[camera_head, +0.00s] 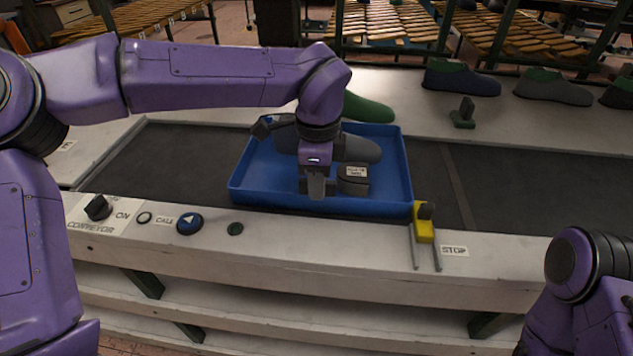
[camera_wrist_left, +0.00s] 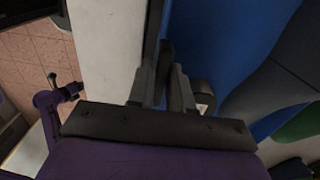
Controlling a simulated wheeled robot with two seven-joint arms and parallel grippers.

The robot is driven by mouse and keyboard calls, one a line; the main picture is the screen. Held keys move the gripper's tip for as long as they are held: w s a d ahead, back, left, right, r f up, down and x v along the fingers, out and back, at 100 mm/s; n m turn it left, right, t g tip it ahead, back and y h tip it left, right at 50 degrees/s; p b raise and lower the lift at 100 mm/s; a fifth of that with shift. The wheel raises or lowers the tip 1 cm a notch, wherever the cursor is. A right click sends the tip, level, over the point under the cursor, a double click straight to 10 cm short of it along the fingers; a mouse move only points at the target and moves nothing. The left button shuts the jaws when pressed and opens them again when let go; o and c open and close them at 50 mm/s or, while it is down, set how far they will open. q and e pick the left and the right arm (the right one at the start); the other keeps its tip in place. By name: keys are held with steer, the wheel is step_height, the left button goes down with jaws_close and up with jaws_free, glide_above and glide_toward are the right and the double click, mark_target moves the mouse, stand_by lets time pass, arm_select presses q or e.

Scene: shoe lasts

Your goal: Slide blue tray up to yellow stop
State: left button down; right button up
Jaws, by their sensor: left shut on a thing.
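The yellow stop (camera_head: 423,225) stands on the near rail, right by the tray's near right corner. I cannot tell whether they touch.
Several lasts (camera_head: 460,80) and a small dark green-based piece (camera_head: 464,112) stand on the far ledge. The belt right of the tray is clear.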

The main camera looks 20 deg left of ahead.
arm_select(q)
steer(key=c, duration=1.1)
jaws_free()
step_height(320, 180, up, 10)
steer(key=shift+d+r, duration=0.1)
steer(key=shift+r, duration=0.15)
